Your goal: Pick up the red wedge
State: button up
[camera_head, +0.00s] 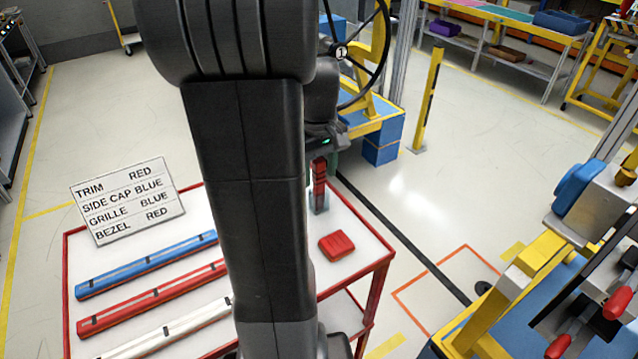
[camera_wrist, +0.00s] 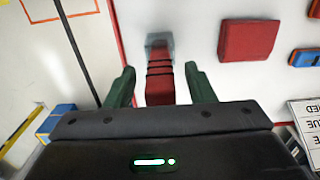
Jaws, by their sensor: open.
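A narrow red piece with dark bands, which I take as the red wedge (camera_head: 319,184), stands upright in a small grey, see-through holder (camera_head: 319,202) at the table's back edge. In the wrist view the wedge (camera_wrist: 160,84) shows between the two dark green fingers of my gripper (camera_wrist: 160,71), with visible gaps on both sides. My gripper is open and holds nothing. How deep the wedge sits between the fingers I cannot tell.
A red block (camera_head: 337,245) lies close by on the white, red-edged table (camera_head: 365,262). Blue (camera_head: 150,264), red (camera_head: 150,298) and white (camera_head: 165,333) bars lie left, near a sign (camera_head: 127,201). A steering wheel rig (camera_head: 375,120) stands behind. My arm hides the table's middle.

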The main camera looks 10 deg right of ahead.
jog(key=shift+f, duration=0.45)
jog(key=c, duration=1.1)
jog(key=shift+o, duration=0.2)
jog(key=shift+r, duration=0.1)
